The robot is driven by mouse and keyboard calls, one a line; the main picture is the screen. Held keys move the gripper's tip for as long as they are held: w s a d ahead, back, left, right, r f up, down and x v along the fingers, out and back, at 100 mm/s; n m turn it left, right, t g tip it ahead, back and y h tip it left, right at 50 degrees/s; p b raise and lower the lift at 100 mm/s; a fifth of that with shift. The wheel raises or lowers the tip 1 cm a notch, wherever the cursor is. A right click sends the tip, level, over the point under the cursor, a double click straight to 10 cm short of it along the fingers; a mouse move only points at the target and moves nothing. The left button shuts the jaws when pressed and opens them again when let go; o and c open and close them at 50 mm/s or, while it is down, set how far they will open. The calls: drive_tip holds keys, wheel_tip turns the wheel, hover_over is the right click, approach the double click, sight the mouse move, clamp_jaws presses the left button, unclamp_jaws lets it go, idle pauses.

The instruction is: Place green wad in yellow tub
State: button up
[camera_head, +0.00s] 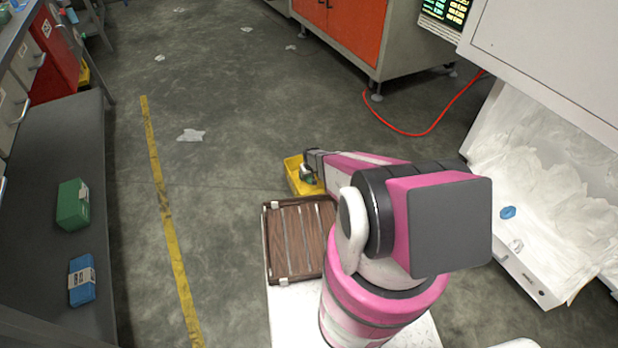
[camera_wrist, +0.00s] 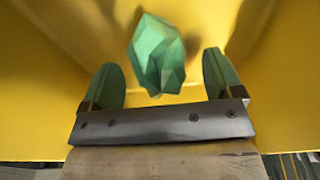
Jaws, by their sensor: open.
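The green wad (camera_wrist: 157,55) is a crumpled, faceted lump in the wrist view. It shows against the yellow inside of the yellow tub (camera_wrist: 60,95), just beyond my fingertips. My gripper (camera_wrist: 163,75) is open, with its two green-padded fingers apart on either side below the wad and nothing held between them. I cannot tell whether the wad rests on the tub's floor. In the head view the yellow tub (camera_head: 292,174) stands beyond the wooden slatted rack, and my gripper (camera_head: 308,175) reaches into it. The wad is not clearly visible there.
A brown slatted rack (camera_head: 296,240) lies in front of the tub. A dark bench (camera_head: 60,150) at left holds a green box (camera_head: 73,204) and a blue packet (camera_head: 82,280). An orange-fronted cabinet (camera_head: 350,30) stands at the back, with a red hose (camera_head: 420,133) on the floor.

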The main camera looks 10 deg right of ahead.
drive_tip(key=r, duration=0.3)
drive_tip(key=s+r, duration=0.1)
drive_tip(key=r, duration=0.6)
drive_tip(key=shift+s+d+r, duration=0.2)
drive_tip(key=shift+s, duration=0.15)
wheel_tip(320, 180, up, 15)
hover_over(310, 176)
drive_tip(key=s, duration=0.6)
drive_tip(key=s+r+m+g, duration=0.1)
drive_tip(key=s+r, duration=0.7)
drive_tip(key=r, duration=0.3)
drive_tip(key=s+r+m, duration=0.1)
drive_tip(key=s+r, duration=0.8)
drive_tip(key=r, duration=0.3)
drive_tip(key=shift+d+r+m+g, duration=0.25)
drive_tip(key=shift+d+m+g, duration=0.05)
drive_tip(key=shift+d+g, duration=0.15)
